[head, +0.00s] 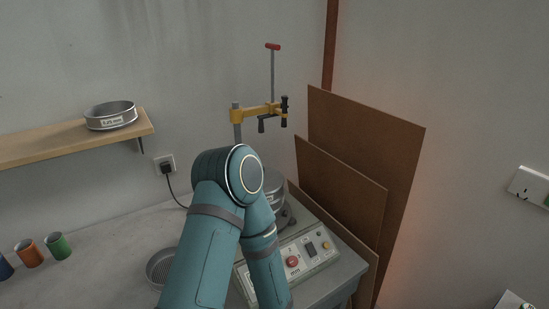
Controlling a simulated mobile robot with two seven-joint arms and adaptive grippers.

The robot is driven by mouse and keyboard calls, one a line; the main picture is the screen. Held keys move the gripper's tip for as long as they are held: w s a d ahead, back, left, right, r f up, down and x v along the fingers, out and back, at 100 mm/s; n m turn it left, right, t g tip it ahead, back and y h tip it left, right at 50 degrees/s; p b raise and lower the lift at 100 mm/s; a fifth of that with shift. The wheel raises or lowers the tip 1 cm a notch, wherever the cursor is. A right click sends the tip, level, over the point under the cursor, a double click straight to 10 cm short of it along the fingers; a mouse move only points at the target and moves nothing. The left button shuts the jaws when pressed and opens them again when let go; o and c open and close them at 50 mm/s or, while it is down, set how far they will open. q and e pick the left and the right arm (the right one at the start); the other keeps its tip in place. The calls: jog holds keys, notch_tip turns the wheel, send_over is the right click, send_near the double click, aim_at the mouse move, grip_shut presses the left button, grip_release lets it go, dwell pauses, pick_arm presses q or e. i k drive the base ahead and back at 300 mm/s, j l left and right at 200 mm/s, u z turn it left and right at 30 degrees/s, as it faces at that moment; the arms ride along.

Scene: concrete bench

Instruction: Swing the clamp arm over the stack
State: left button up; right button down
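The yellow clamp arm (262,111) sits high on a grey post (238,131) and reaches to the right. It carries a black knob at its outer end and an upright rod with a red T-handle (273,46). The metal sieve stack (274,188) stands on the shaker below, largely hidden by my teal arm. In the picture the clamp arm appears above the stack, but its exact alignment over the stack cannot be judged. My bent arm covers the foot of the post. Neither gripper shows.
The control panel (292,262) has a red button. A shallow sieve (160,268) lies on the bench left of my arm. Coloured cups stand at far left, including a green one (57,246). A shelf (60,142) holds another sieve (110,115). Brown boards (365,150) lean at right.

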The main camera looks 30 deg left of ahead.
aim_at(237, 116)
jog(key=k+l+u, duration=0.1)
jog(key=u, duration=0.25)
jog(key=k+u, duration=0.2)
jog(key=u, duration=0.15)
jog(key=k+l+u, duration=0.1)
jog(key=u, duration=0.3)
jog(key=i+l+u, duration=0.15)
jog(key=l, duration=0.25)
jog(key=i+l+u, duration=0.15)
jog(key=l, duration=0.25)
